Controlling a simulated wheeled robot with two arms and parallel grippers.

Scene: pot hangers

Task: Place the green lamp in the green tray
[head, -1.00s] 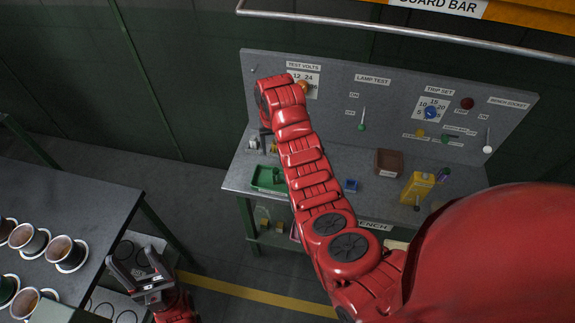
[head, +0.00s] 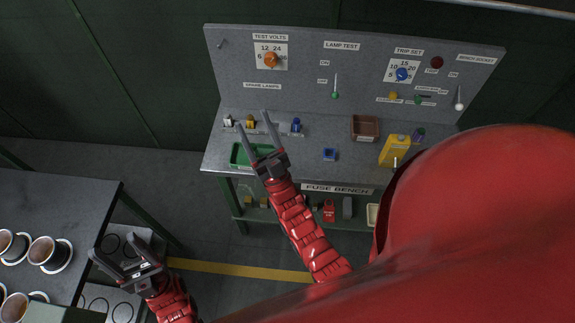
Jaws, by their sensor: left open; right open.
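The green tray (head: 238,160) lies on the left front of the grey bench, partly covered by my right gripper. My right gripper (head: 252,121) is open and empty, over the tray's right side, its fingers pointing at the row of spare lamps. In that row I see a white lamp (head: 227,121), a yellow lamp (head: 250,122) and a blue lamp (head: 296,126). I cannot make out a green lamp there; a finger crosses the gap between yellow and blue. My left gripper (head: 116,246) is open and empty, beside the dark table at lower left.
The upright panel (head: 300,75) behind the bench carries knobs and switches. Cups (head: 48,252) stand on the dark table. My red arm covers the lower right.

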